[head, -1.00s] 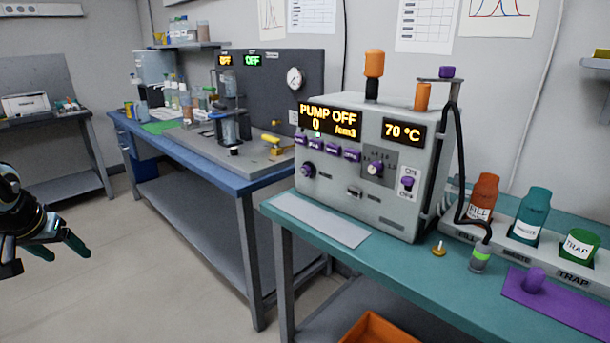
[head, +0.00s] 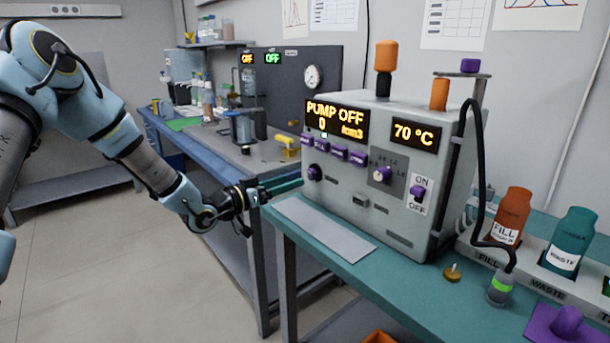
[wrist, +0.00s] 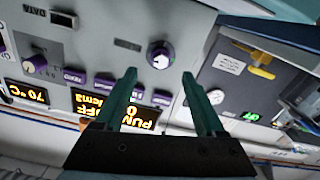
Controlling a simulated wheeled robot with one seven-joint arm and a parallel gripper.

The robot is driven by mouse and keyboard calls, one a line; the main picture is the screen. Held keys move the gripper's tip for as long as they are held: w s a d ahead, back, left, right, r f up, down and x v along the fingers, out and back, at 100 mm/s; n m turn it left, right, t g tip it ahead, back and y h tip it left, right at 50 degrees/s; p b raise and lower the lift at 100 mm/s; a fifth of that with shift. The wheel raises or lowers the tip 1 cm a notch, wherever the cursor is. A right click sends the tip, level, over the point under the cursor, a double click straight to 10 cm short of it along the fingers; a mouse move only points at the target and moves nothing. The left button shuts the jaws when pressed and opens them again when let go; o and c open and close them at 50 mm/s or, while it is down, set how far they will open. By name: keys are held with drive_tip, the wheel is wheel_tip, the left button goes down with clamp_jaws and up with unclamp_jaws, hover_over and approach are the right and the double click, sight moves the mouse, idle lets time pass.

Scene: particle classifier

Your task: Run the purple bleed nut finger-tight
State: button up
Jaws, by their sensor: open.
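A small purple nut-like cap (head: 471,65) sits on top of the post at the back right of the grey instrument (head: 345,190); it looks like the bleed nut. How far it is threaded on cannot be told. My gripper (head: 284,189) is in front of the instrument's left side, far left of and below the cap. In the wrist view its two teal fingers (wrist: 158,76) are apart with nothing between them. They point at the instrument's front, near a purple-ringed knob (wrist: 160,55). The purple cap is not in the wrist view.
The display (head: 337,121) reads PUMP OFF, 0. A black hose (head: 466,180) loops down the right side. Orange-topped fittings (head: 385,62) stand on top. The fill bottle (head: 511,213) and waste bottle (head: 570,240) stand at right. A grey mat (head: 325,228) lies clear in front.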

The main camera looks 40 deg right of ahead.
sight(306, 176)
drive_tip(key=d+p, duration=0.1)
drive_tip(key=d, duration=0.5)
drive_tip(key=shift+s, duration=0.1)
clamp_jaws()
idle(0.5)
